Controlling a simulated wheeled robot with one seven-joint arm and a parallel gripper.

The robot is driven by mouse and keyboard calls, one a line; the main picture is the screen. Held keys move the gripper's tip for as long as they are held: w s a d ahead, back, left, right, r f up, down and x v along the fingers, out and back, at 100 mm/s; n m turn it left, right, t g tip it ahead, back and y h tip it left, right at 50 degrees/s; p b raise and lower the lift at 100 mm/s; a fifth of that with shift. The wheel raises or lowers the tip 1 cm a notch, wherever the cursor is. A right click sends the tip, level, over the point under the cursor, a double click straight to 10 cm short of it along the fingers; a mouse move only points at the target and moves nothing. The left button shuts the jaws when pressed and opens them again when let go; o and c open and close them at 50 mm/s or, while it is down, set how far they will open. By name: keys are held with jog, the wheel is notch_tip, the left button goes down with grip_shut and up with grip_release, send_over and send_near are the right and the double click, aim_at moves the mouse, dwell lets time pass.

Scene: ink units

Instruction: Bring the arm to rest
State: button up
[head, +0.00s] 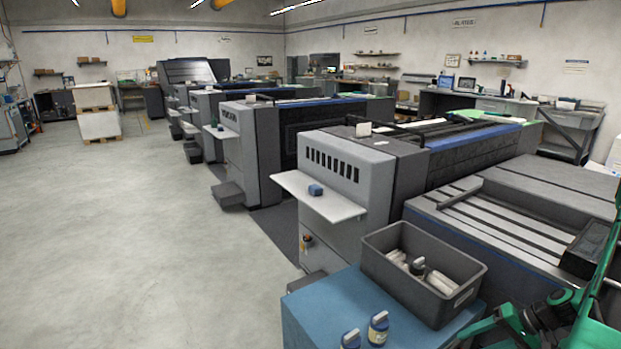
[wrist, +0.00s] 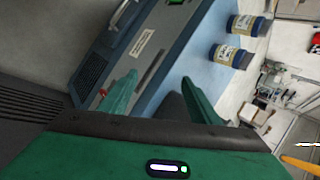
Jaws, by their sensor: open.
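My gripper (wrist: 158,88) is open and empty in the wrist view, its two green fingers spread apart with nothing between them. My green arm (head: 590,290) shows at the lower right edge of the head view, beside the blue-topped cabinet (head: 315,305). The fingers appear to be clear of the two bottles on the cabinet.
Two dark-capped bottles stand at the cabinet's front, the left bottle (head: 350,340) and the right bottle (head: 378,329). A grey crate (head: 392,283) holding several bottles sits behind them. A grey press (head: 330,165) stands beyond. Open floor (head: 150,240) lies left.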

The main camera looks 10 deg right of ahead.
jog(key=s+a+r+n+g+h, duration=0.1)
jog(key=s+a+r+g+h, duration=0.3)
jog(key=r, duration=0.7)
jog(key=s+a+r+h, duration=0.1)
jog(key=s+a+r, duration=0.3)
jog(key=r, duration=0.6)
jog(key=s+a+r+h, duration=0.1)
jog(key=s+a+r, duration=0.8)
jog(key=s, duration=0.3)
jog(key=shift+s+r+m+h, duration=0.2)
jog(key=shift+r+m+h, duration=0.05)
jog(key=shift+m+h, duration=0.15)
jog(key=shift+w+f+g, duration=0.25)
jog(key=shift+w+g, duration=0.05)
jog(key=shift+w, duration=0.3)
